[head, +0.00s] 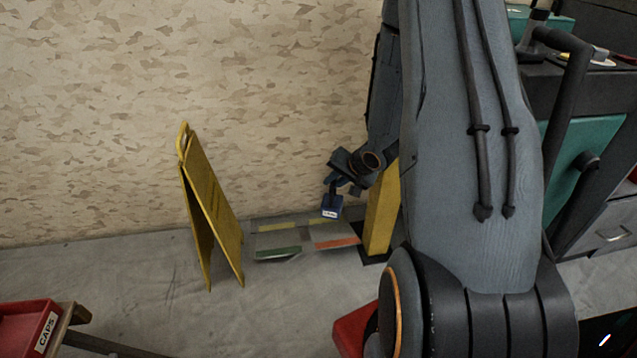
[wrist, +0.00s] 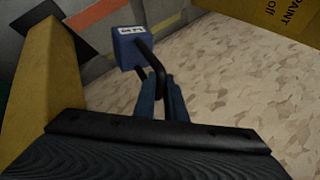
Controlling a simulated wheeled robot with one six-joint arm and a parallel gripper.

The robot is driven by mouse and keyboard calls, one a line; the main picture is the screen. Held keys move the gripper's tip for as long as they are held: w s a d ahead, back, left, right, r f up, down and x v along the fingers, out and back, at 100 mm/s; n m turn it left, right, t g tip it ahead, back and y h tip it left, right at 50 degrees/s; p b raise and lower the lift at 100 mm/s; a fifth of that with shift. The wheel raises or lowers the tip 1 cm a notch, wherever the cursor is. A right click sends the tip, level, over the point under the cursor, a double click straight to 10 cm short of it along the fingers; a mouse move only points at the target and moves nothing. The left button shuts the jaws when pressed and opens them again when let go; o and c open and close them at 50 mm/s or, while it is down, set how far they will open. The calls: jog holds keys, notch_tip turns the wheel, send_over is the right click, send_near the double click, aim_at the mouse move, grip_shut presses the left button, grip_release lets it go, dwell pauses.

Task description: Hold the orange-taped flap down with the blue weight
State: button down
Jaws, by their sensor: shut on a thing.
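The blue weight (head: 332,207) has a white label and a dark handle. It also shows in the wrist view (wrist: 127,50). My gripper (head: 335,187) is shut on its handle; the fingers also show in the wrist view (wrist: 160,92). The weight hangs tilted, seemingly above the floor sheet. The orange-taped flap (head: 338,244) lies in front of and below the weight in the head view, left of the yellow post. Its orange tape also shows at the top of the wrist view (wrist: 93,12). Nothing is seen resting on the flap.
A green-taped flap (head: 278,252) lies left of the orange one, with yellow tape strips behind. A yellow post (head: 382,210) stands close on the right. A yellow folding sign (head: 212,210) stands left. The patterned wall is behind. A red CAPS bin (head: 25,335) is front left.

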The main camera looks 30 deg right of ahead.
aim_at(340, 201)
jog(key=shift+w+d+f+m+h+b, duration=0.2)
jog(key=shift+d+f+m, duration=0.05)
jog(key=shift+d+f, duration=0.3)
jog(key=shift+w+d+f+m+h+b, duration=0.15)
jog(key=shift+d+f+m+h, duration=0.1)
jog(key=shift+d+f, duration=0.3)
notch_tip(340, 201, down, 8)
jog(key=b, duration=1)
jog(key=shift+f, duration=0.35)
